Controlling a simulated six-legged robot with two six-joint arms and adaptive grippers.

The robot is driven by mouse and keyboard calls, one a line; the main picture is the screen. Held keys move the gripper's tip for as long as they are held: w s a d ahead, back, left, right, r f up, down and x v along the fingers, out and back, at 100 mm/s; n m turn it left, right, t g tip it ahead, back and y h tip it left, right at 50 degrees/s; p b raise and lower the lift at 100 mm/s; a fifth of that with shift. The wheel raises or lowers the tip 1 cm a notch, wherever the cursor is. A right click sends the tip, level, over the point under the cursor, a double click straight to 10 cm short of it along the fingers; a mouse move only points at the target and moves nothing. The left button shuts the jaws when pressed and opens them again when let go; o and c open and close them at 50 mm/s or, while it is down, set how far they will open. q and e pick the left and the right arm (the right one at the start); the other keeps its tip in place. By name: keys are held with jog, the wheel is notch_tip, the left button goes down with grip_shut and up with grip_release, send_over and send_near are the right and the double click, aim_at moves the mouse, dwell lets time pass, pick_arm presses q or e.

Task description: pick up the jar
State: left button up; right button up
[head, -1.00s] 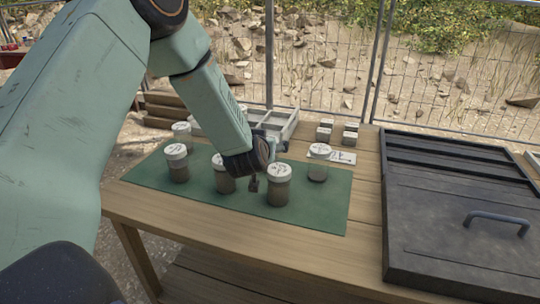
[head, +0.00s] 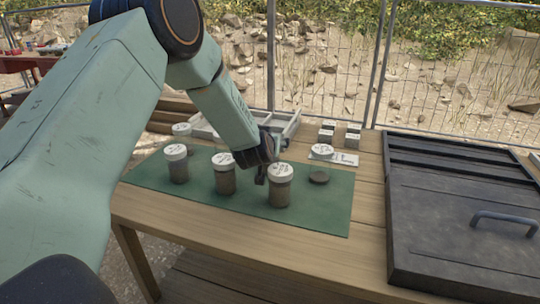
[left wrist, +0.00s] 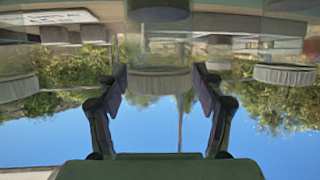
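Several white-lidded jars stand upright on a green mat (head: 240,206) on a wooden table. In the head view, dark-filled ones are at the left (head: 177,165), middle (head: 224,178) and front right (head: 280,188); another (head: 181,130) is partly hidden behind. At the mat's right, a white lid (head: 321,151) sits above a dark disc (head: 319,177), seemingly a clear jar with a dark bottom. My left gripper (head: 271,160) is low among the jars, behind the front right one. In the upside-down left wrist view, its fingers (left wrist: 160,76) are apart, with a clear jar's lid (left wrist: 160,82) between them in the picture; contact cannot be told.
A grey compartment tray (head: 285,130) and small dark blocks with pale tops (head: 340,133) stand behind the mat. A white label card (head: 347,159) lies at its back right. A black lidded case (head: 460,215) with a handle fills the table's right. Wire fencing runs behind.

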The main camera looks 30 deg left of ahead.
pick_arm(q)
jog(key=shift+r, duration=0.15)
jog(key=c, duration=1.3)
